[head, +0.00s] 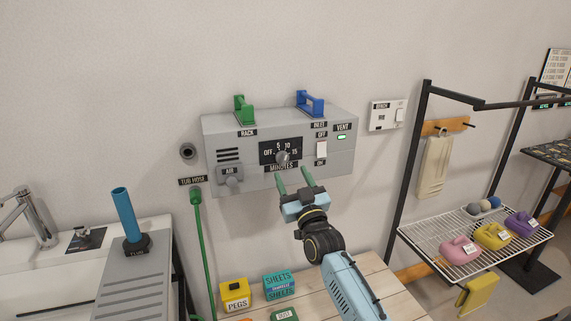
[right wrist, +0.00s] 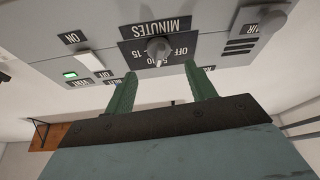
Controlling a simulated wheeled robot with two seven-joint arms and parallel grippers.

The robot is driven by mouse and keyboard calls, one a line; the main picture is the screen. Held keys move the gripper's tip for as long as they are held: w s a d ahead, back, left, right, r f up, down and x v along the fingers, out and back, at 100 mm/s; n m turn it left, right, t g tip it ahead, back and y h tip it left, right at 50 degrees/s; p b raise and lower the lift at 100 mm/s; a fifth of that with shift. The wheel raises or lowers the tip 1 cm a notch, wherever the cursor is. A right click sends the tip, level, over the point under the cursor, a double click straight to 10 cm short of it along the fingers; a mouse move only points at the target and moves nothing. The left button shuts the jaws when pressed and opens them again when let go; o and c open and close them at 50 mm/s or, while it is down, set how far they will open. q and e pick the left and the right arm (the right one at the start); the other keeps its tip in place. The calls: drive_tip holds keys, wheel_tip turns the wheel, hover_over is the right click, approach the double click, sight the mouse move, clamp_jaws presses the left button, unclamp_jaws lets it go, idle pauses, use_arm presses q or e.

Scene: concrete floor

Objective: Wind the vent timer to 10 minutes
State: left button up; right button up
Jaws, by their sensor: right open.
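The vent timer is a grey knob (head: 283,158) on a black dial plate (head: 266,152) marked OFF, 5, 10, 15, with MINUTES below, on the front of a grey wall box (head: 232,128). The knob (right wrist: 158,50) also shows in the right wrist view, where the picture is upside down. I cannot tell for sure which mark it points at. My right gripper (head: 294,180), with green fingers, is just below the dial, open and empty. In the right wrist view its fingers (right wrist: 162,84) are spread, with the knob beyond and between them, apart from both. My left gripper is not in view.
Below is a wooden table (head: 375,291) with a yellow PEGS box (head: 235,295) and a teal SHEETS box (head: 279,285).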

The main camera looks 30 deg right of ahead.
sight(285, 161)
drive_tip(key=x, duration=0.5)
drive_tip(key=shift+w+r, duration=0.1)
drive_tip(key=shift+w, duration=0.2)
drive_tip(key=c, duration=0.9)
